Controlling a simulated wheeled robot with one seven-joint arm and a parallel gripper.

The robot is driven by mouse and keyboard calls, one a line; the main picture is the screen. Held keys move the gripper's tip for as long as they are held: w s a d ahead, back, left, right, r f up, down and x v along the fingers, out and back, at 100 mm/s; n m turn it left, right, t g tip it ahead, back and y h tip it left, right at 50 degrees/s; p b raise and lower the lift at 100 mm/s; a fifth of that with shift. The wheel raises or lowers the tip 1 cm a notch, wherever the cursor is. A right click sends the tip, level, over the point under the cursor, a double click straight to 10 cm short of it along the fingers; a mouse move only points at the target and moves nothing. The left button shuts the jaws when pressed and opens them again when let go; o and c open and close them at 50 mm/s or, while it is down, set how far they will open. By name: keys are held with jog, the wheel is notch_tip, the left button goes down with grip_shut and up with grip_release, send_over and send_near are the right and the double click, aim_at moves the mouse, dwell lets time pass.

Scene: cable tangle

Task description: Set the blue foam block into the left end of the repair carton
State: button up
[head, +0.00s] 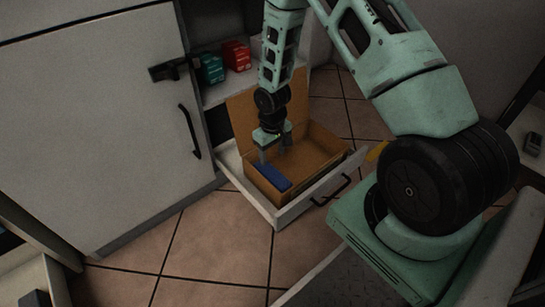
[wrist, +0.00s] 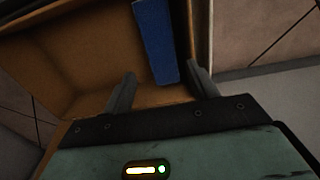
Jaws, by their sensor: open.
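The blue foam block (head: 272,176) lies in the left end of the open cardboard repair carton (head: 318,138), along its near left wall. In the wrist view the block (wrist: 155,42) lies along the carton's side wall, ahead of the fingertips. My gripper (head: 274,150) hangs over the carton, close above the block's far end. In the wrist view its two fingers (wrist: 162,84) are spread apart with the block's end showing between them, nearer the right finger. I cannot tell whether the block rests flat on the carton floor (wrist: 82,55).
The carton stands in a pulled-out white drawer (head: 288,217) with a black handle. A green box (head: 211,69) and a red box (head: 237,56) stand on the shelf behind. A white cabinet door (head: 95,120) stands at left. Tiled floor (head: 200,245) is free in front.

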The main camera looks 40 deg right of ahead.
jog(key=s+a+r+n+p, duration=0.15)
jog(key=s+a+r, duration=0.25)
jog(key=a+r, duration=0.6)
jog(key=s+a+r+n+p, duration=0.1)
jog(key=s+a+r+n, duration=0.15)
jog(key=a+r, duration=0.75)
jog(key=s+a+r+n, duration=0.1)
jog(key=s+a+r, duration=0.1)
jog(key=s+r, duration=0.3)
jog(key=s+a+r+n, duration=0.2)
jog(key=s+r, duration=0.4)
jog(key=s, duration=0.6)
jog(key=shift+s+a+y, duration=0.2)
jog(key=shift+s+y, duration=0.1)
jog(key=shift+s, duration=0.1)
notch_tip(320, 180, up, 43)
jog(key=p, duration=4.2)
jog(key=shift+f, duration=0.2)
